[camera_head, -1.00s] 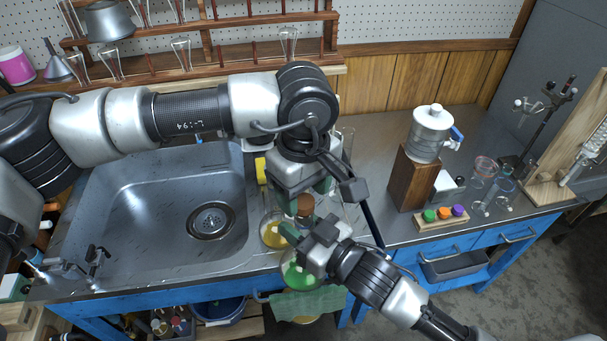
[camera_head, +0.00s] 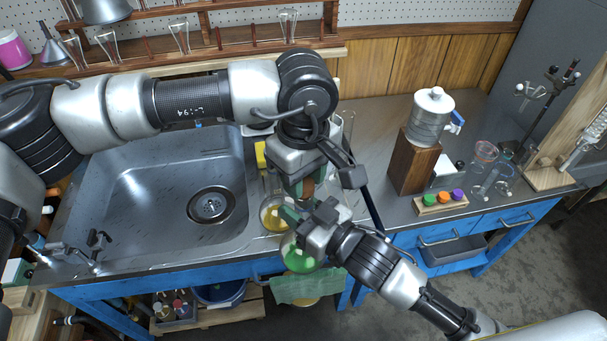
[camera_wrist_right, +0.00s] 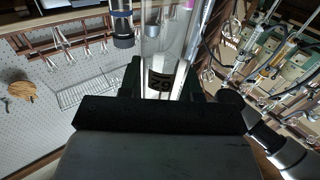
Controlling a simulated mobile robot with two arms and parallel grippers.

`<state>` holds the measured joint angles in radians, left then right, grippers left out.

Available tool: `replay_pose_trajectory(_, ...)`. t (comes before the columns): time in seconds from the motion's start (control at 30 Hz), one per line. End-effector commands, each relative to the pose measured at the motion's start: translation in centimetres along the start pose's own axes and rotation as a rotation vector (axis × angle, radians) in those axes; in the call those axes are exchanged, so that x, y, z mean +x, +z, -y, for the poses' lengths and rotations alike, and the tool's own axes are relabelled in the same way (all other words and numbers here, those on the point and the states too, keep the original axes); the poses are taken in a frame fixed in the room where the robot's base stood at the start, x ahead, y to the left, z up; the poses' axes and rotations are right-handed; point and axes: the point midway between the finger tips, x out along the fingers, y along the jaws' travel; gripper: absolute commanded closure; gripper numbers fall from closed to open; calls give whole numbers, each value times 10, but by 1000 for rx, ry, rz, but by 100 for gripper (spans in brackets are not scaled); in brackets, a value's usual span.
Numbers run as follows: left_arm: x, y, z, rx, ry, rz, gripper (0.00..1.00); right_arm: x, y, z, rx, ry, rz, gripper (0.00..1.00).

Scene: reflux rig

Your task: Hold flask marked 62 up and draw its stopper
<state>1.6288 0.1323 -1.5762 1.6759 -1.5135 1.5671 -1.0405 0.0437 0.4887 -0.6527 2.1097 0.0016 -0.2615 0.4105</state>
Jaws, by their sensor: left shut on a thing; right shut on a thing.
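A flask with green liquid (camera_head: 299,259) is at the sink counter's front edge. My right gripper (camera_head: 303,228) is shut on its clear glass neck. In the right wrist view, the neck (camera_wrist_right: 165,40) rises between the jaws and bears a dark label, upside down, that appears to read 62 (camera_wrist_right: 161,82). My left gripper (camera_head: 307,188), just above, is shut on the brown stopper (camera_head: 307,187). The stopper is mostly hidden by the jaws, and I cannot tell whether it still sits in the flask's mouth.
A flask with yellow liquid (camera_head: 274,217) stands close by on the left. The sink (camera_head: 130,215) is left of it. A wooden block (camera_head: 413,170) with a clear vessel on top, a rack of coloured stoppers (camera_head: 440,203) and glassware stand to the right. A green cloth (camera_head: 305,287) hangs in front.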

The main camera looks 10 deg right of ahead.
Motion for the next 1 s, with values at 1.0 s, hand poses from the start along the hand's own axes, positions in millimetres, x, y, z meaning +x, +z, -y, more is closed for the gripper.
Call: replay_pose_trajectory(1.0, -40, 0, 0, 0, 0, 0, 86, 0, -1, 0, 0, 0, -2, 100)
